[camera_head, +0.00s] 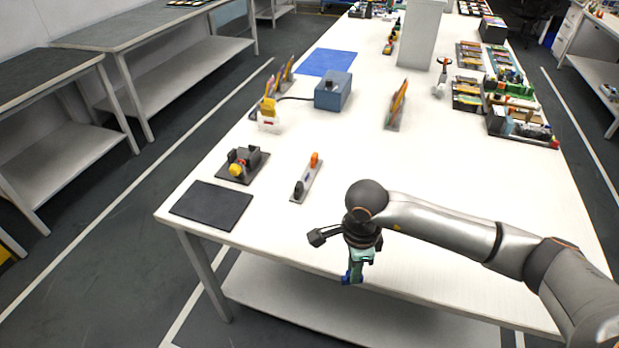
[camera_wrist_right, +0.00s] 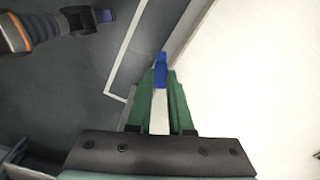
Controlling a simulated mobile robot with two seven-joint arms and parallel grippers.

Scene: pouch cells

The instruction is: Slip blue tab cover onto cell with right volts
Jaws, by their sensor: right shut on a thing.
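My right gripper (camera_head: 354,272) hangs just off the near edge of the table. It is shut on a small blue piece, which looks like the blue tab cover (camera_head: 353,277). In the right wrist view, the blue tab cover (camera_wrist_right: 160,72) sits at the tips of the green fingers (camera_wrist_right: 160,90). Thin coloured upright pieces, perhaps the cells, stand in a rack (camera_head: 397,104) at mid table and in another rack (camera_head: 284,76) at the left. I cannot read any voltage. My left gripper is not clearly seen.
On the table (camera_head: 420,165) are a black mat (camera_head: 211,205), a dark fixture with a yellow knob (camera_head: 243,165), a grey strip with an orange end (camera_head: 307,178), a blue box (camera_head: 333,91) and a blue sheet (camera_head: 327,62). Trays (camera_head: 520,125) crowd the right. The near middle is clear.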

